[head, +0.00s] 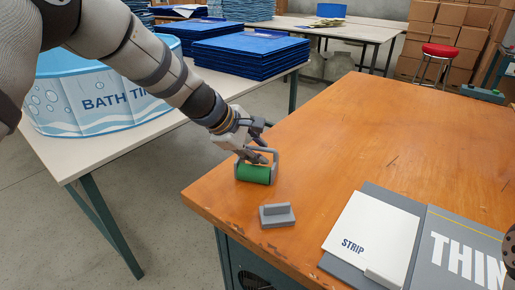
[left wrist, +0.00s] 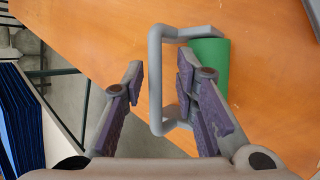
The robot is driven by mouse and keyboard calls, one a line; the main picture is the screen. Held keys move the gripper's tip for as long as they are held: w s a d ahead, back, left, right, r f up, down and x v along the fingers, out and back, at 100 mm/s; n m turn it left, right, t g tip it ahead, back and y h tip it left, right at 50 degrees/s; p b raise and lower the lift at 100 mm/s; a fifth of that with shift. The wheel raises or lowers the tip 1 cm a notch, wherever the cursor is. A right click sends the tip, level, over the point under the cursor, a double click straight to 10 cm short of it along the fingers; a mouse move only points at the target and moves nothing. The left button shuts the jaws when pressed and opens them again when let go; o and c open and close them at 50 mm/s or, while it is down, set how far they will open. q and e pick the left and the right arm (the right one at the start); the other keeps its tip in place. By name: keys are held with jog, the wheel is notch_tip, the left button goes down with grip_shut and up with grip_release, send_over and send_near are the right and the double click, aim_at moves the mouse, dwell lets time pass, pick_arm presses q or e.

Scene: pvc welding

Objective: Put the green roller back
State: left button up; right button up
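The green roller (head: 253,174) lies on the orange wooden table, near its left corner, with a grey loop-shaped handle frame. My left gripper (head: 262,156) is down at the handle. In the left wrist view, the fingers of my left gripper (left wrist: 160,95) are apart, one on each side of the handle's long grey bar (left wrist: 155,80). The green cylinder (left wrist: 209,70) is to the right, partly hidden behind the right finger. Whether a finger touches the bar is unclear. My right gripper does not show clearly.
A small grey block with a raised rib (head: 277,216) sits in front of the roller. A white STRIP sheet (head: 372,238) and a grey THIN board (head: 462,252) lie to the right. The wooden table (head: 400,130) is clear behind. A white table (head: 75,155) bears a blue tub (head: 100,98).

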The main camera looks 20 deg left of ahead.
pick_arm(q)
jog(key=shift+r, duration=0.15)
jog(key=p+v, duration=0.2)
jog(key=v, duration=1)
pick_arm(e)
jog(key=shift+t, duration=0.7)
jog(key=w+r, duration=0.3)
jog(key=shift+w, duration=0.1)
